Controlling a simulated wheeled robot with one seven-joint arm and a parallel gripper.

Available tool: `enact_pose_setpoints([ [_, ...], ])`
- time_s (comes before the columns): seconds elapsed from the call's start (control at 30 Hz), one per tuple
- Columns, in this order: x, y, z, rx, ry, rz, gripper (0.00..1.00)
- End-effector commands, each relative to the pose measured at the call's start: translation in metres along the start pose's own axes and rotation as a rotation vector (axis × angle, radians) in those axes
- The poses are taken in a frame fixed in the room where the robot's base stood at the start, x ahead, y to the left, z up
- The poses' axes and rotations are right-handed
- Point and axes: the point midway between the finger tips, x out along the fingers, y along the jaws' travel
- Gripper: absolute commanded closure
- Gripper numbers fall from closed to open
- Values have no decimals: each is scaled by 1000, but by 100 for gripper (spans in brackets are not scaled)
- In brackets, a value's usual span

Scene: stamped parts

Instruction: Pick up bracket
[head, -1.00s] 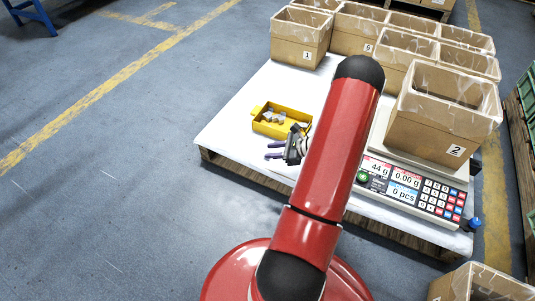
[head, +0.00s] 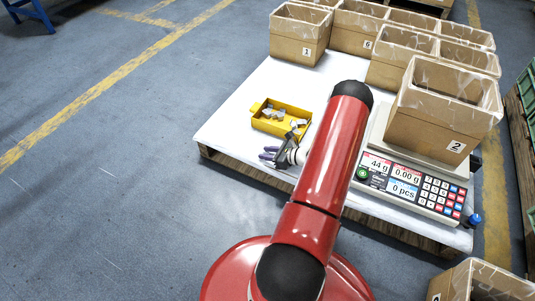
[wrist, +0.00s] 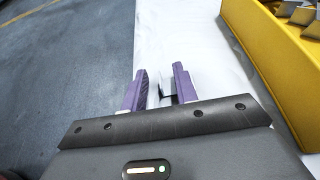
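My gripper (head: 267,153) is low over the front left part of the white tabletop, just in front of the yellow bin. In the wrist view its two purple fingers (wrist: 158,88) stand apart with a gap between them. A small grey metal piece, apparently a bracket (wrist: 167,88), shows in that gap, close to the right finger. I cannot tell whether both fingers touch it or whether it rests on the table. The yellow bin (head: 259,124) holds several grey metal parts (head: 272,114); they also show at the wrist view's upper right (wrist: 300,14).
A counting scale (head: 410,190) stands right of my arm, with a box marked 2 (head: 430,125) on it. Several cardboard boxes (head: 297,42) line the back. The tabletop (head: 235,118) is clear left of the bin. The bin wall (wrist: 275,60) is close on the right.

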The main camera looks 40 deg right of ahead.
Motion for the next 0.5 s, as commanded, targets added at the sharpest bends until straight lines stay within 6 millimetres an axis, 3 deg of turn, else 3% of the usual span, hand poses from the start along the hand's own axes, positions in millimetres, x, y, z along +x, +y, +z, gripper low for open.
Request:
enact_pose_setpoints([
  [0.17,0,0,0,-1,0,0,71],
  [0.37,0,0,0,-1,0,0,97],
  [0.5,0,0,0,-1,1,0,100],
])
